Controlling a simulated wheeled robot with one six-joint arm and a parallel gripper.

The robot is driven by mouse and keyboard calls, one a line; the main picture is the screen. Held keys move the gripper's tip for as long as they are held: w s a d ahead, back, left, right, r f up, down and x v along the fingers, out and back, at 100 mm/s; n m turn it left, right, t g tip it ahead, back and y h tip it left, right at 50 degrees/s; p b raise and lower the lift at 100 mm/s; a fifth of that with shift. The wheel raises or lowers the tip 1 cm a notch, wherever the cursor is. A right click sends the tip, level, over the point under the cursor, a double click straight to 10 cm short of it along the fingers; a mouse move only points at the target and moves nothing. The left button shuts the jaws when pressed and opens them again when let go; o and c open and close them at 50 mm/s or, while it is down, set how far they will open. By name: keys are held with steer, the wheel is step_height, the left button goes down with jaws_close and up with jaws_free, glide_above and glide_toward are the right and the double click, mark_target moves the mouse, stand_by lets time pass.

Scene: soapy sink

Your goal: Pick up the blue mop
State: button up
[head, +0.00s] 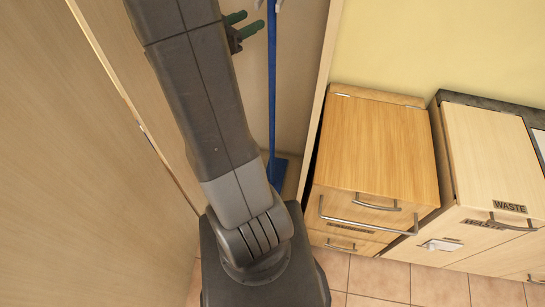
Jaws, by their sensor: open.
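The blue mop (272,90) stands upright in a narrow wooden recess in the head view. Its thin blue handle runs from the top edge down to a flat blue head at the bottom, partly hidden behind my arm. A pale piece shows near the handle's top. My gripper (247,24) has two green-tipped fingers, just left of the handle near the top of the view. The fingers are apart and open, pointing right toward the handle. I see nothing between them, and I cannot tell whether they touch the handle.
Tall wooden panels (60,170) stand close on the left of my arm. On the right is a wooden drawer cabinet (372,150) with metal handles, then a pale cabinet (488,150) labelled WASTE. Tiled floor (380,278) shows along the bottom.

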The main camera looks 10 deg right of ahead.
mark_target(269, 13)
steer(key=shift+f+p+x, duration=0.15)
steer(key=shift+p+x, duration=0.2)
steer(key=shift+x, duration=1.2)
steer(key=shift+f+p+x, duration=0.1)
steer(key=shift+p+x, duration=0.25)
steer(key=shift+x, duration=1.25)
jaws_close()
